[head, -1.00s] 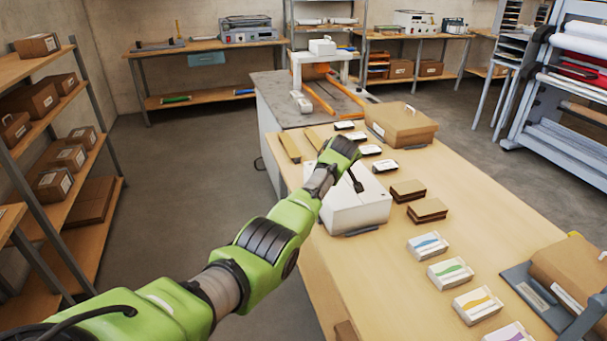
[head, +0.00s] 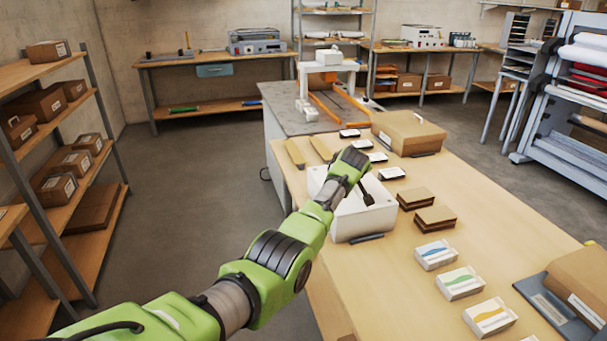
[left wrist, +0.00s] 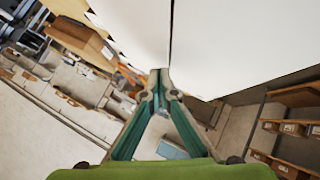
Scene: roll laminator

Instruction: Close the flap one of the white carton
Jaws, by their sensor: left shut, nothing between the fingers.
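The white carton (head: 363,222) stands on the near wooden table in the head view, partly hidden behind my left arm. My left gripper (head: 368,197) is over the carton's top, its dark fingers pointing down to the right. In the left wrist view, my left gripper (left wrist: 160,74) is shut with nothing between its fingertips. Large white carton panels (left wrist: 235,45) fill the top of that view, close to the fingertips, with a dark seam between them. I cannot tell whether the fingertips touch a panel. Which flap is flap one, and how far it is folded, is unclear. My right gripper is not in view.
The wooden table (head: 410,265) also bears a tan carton (head: 408,130), brown blocks (head: 435,218) and several small white boxes with coloured stripes (head: 460,281). Flat tan pieces (head: 295,152) lie behind the white carton. A loaded shelf (head: 45,145) stands at the left.

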